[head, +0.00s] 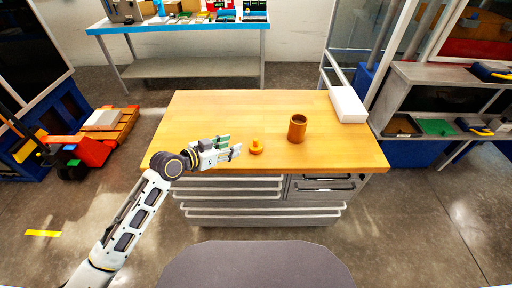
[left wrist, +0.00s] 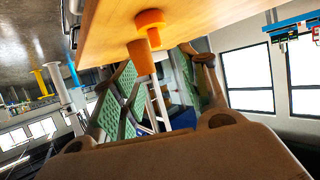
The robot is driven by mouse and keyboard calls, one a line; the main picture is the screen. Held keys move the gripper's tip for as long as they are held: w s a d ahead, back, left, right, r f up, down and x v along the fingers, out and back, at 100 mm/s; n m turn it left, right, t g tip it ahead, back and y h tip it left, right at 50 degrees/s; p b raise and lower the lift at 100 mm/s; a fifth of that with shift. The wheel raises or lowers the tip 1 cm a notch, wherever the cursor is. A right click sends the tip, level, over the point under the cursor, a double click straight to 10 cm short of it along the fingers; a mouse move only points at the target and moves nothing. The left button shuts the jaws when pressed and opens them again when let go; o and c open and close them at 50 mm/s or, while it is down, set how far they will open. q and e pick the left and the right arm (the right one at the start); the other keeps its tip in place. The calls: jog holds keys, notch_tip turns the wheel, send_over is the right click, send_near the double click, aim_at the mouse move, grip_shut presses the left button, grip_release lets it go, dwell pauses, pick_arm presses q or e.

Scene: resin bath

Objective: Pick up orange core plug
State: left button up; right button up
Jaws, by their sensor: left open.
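The orange core plug (head: 256,148) stands on the wooden tabletop near its front edge, a wide disc with a narrower knob on top. My left gripper (head: 238,149) is open and empty just left of the plug, its fingers pointing toward it with a small gap. In the left wrist view the plug (left wrist: 150,19) shows at upper centre, ahead of the two open green-padded fingers (left wrist: 160,90); the tabletop lies along the top there. My right gripper is not in view.
A brown cylindrical cup (head: 297,130) stands right of the plug and slightly farther back; it appears behind the plug in the left wrist view (left wrist: 141,60). A white box (head: 347,105) lies at the tabletop's right edge. The wooden tabletop's (head: 220,112) back left is clear.

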aim_at(255, 139)
pick_arm(q)
jog(key=x, duration=0.4)
jog(key=shift+w+d+f, duration=0.1)
jog(key=shift+w+d, duration=0.15)
jog(key=shift+x, duration=1.8)
jog(key=shift+f, duration=0.1)
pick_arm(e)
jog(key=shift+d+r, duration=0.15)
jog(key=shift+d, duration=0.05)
pick_arm(q)
jog(key=shift+w+d, duration=0.15)
jog(key=shift+d, duration=0.05)
